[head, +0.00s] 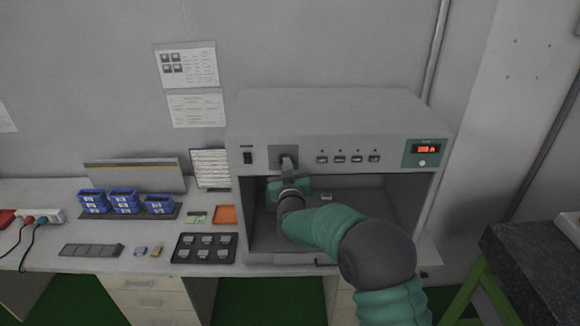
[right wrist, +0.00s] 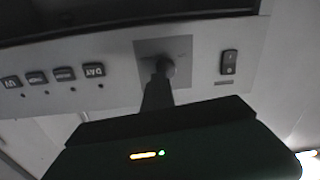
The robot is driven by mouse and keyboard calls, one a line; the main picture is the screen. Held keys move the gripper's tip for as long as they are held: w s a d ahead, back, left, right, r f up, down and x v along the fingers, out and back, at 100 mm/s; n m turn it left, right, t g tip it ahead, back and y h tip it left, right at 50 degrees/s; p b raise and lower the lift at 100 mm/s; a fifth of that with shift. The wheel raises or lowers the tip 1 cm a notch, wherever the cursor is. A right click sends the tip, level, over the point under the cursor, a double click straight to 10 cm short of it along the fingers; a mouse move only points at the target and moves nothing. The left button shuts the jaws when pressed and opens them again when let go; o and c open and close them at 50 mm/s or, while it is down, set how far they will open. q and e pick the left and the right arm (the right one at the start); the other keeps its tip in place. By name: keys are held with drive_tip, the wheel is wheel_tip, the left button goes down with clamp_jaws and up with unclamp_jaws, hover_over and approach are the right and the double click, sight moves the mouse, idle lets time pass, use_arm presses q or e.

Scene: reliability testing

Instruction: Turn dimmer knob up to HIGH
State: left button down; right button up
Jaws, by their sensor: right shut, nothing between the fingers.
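The dimmer knob sits on a dark square plate (head: 276,153) on the upper front panel of the grey box (head: 330,125), mostly hidden by my right gripper in the head view. In the right wrist view the round dark knob (right wrist: 166,67) shows on its grey plate, right at the tip of the fingers. My right gripper (head: 287,163) is shut with nothing between its fingers; the fingers (right wrist: 160,85) point at the knob. I cannot tell whether they touch it. The knob's pointer and HIGH mark are not readable. My left gripper is not in view.
A rocker switch (head: 248,158) is left of the knob plate, and several push buttons (head: 340,159) are right of it. A red display (head: 426,149) is at the far right of the panel. The box's open chamber lies below. A black tray (head: 180,240) stands on the bench at left.

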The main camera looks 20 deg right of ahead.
drive_tip(key=shift+o, duration=1.1)
drive_tip(key=shift+w+a+f, duration=0.15)
drive_tip(key=shift+a, duration=0.35)
drive_tip(key=o, duration=0.4)
drive_tip(key=shift+a+f+b, duration=0.35)
drive_tip(key=shift+a+f, duration=0.3)
drive_tip(key=shift+f, duration=0.05)
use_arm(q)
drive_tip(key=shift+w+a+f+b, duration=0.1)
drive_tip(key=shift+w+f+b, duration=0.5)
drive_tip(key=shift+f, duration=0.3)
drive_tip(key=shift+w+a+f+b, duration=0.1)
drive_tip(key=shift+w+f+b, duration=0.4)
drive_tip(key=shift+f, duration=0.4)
use_arm(e)
drive_tip(key=d+v, duration=0.1)
drive_tip(key=v, duration=1.6)
drive_tip(key=shift+r, duration=0.35)
